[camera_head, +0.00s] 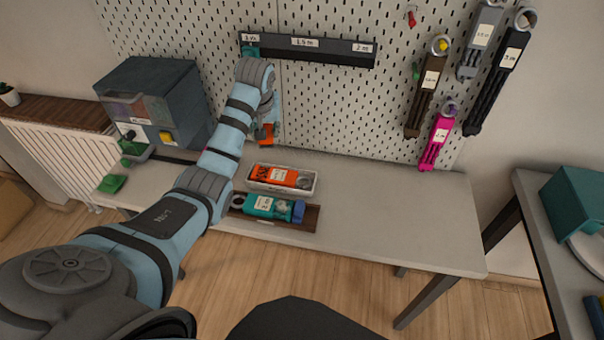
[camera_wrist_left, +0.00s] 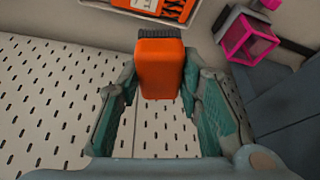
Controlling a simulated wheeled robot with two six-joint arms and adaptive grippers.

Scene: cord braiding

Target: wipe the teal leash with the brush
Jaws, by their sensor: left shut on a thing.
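My left gripper (camera_head: 268,118) is shut on an orange brush (camera_head: 266,134). It holds the brush in front of the pegboard, behind the white tray. In the left wrist view the brush (camera_wrist_left: 160,67) sits between the teal finger pads, its dark bristles facing away from the palm. The teal leash (camera_head: 262,203) lies folded on a brown board (camera_head: 313,222) near the bench's front edge, with a white label and a blue part at its right end. The brush is apart from the leash. My right gripper is not in view.
A white tray (camera_head: 314,181) with an orange leash (camera_head: 272,175) lies just behind the brown board. A grey drawer cabinet (camera_head: 160,95) stands left. A labelled rail (camera_head: 333,54) and several hanging leashes are on the pegboard (camera_head: 330,105). The bench's right side (camera_head: 410,215) is clear.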

